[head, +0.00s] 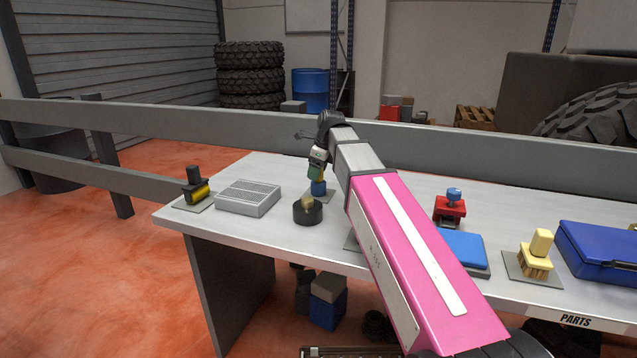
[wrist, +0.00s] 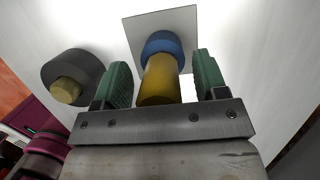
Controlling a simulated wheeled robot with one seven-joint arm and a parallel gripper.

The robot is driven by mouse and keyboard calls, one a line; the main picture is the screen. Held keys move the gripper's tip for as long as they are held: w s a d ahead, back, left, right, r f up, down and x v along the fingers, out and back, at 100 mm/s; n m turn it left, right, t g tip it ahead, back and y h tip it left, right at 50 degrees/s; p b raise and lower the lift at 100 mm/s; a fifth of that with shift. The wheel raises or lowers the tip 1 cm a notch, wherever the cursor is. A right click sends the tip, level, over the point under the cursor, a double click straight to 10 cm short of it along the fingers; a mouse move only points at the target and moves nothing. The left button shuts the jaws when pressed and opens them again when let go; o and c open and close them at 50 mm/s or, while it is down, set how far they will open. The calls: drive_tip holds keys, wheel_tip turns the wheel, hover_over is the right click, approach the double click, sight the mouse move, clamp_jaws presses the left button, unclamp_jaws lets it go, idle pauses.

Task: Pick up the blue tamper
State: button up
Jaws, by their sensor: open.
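The blue tamper (head: 319,188) stands on a thin grey square plate at the back of the table, left of my arm. The wrist view shows its blue base (wrist: 163,44) and its yellow cylindrical handle (wrist: 160,82) pointing toward the camera. My gripper (head: 317,167) is right above the tamper in the head view and hides its upper part. In the wrist view the green finger pads of my gripper (wrist: 162,76) are apart, one on each side of the handle. A gap shows on both sides of the handle.
A black round piece with a yellow knob (head: 307,211) stands close by at front left. A grey ribbed box (head: 247,197) and a black-yellow tool (head: 195,191) are farther left. A red tool (head: 449,211), yellow brush (head: 535,256) and blue case (head: 602,251) are at right.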

clamp_jaws()
idle(0.3)
drive_tip(key=shift+r, duration=0.55)
drive_tip(key=r, duration=0.2)
drive_tip(key=a+r, duration=0.1)
drive_tip(key=shift+s+r, duration=0.3)
drive_tip(key=shift+s, duration=0.05)
drive_tip(key=s+a+r, duration=0.6)
drive_tip(key=a, duration=0.2)
drive_tip(key=shift+s+a, duration=0.15)
drive_tip(key=shift+s, duration=0.05)
drive_tip(key=shift+r, duration=0.1)
drive_tip(key=c, duration=1.1)
unclamp_jaws()
clamp_jaws()
